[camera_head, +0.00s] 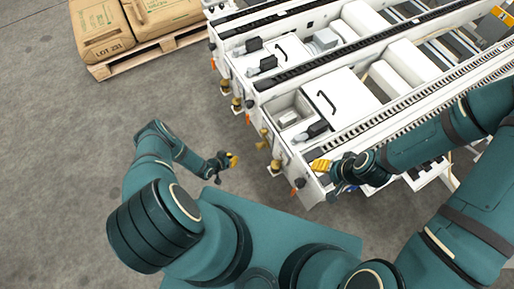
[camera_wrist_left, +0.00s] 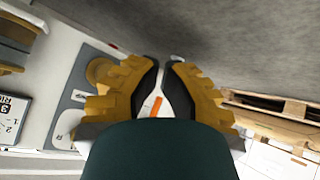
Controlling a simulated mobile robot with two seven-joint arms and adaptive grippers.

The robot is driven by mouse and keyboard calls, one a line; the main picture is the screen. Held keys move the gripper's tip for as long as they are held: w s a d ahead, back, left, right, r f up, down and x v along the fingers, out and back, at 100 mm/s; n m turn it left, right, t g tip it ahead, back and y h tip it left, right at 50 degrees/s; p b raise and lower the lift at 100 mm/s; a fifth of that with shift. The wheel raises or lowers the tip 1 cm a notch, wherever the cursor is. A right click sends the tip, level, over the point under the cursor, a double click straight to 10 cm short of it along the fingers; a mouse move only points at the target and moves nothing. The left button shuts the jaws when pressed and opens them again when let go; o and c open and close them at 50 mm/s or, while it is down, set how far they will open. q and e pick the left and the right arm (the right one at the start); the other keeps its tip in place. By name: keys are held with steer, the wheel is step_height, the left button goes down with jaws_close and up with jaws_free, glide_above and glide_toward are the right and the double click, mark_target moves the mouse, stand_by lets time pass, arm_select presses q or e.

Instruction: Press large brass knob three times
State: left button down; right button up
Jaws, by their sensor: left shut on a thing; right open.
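Several brass knobs stick out from the end faces of the white machine. One pair (camera_head: 243,104) is near my left gripper, and a lower pair (camera_head: 269,155) sits between my grippers. I cannot tell surely which is the large one. A round brass knob (camera_wrist_left: 98,70) on a grey plate shows in the left wrist view, partly behind a finger. My left gripper (camera_head: 232,160) hangs in front of the machine, apart from the knobs. Its fingertips (camera_wrist_left: 165,62) are drawn close together; what they grip cannot be made out. My right gripper (camera_head: 320,166) is open beside the machine's near corner.
The white machine (camera_head: 340,95) with dark chain rails fills the upper right. Orange-tipped parts (camera_head: 298,184) jut from its near end. A pallet with brown sacks (camera_head: 105,30) stands at the upper left. Grey floor (camera_head: 70,160) on the left is clear.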

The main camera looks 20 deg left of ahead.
arm_select(q)
steer(key=shift+w+d, duration=0.1)
steer(key=w+d, duration=0.5)
steer(key=w, duration=0.1)
steer(key=shift+w+d, duration=0.2)
steer(key=shift+d, duration=0.1)
stand_by(0.3)
steer(key=shift+w+d, duration=0.1)
stand_by(1.4)
steer(key=shift+w+d, duration=0.2)
steer(key=shift+w+d, duration=0.75)
steer(key=shift+w, duration=0.15)
stand_by(1.5)
steer(key=shift+s+a, duration=1.05)
steer(key=shift+s, duration=0.15)
steer(key=shift+s+a, duration=1.65)
steer(key=shift+s, duration=0.25)
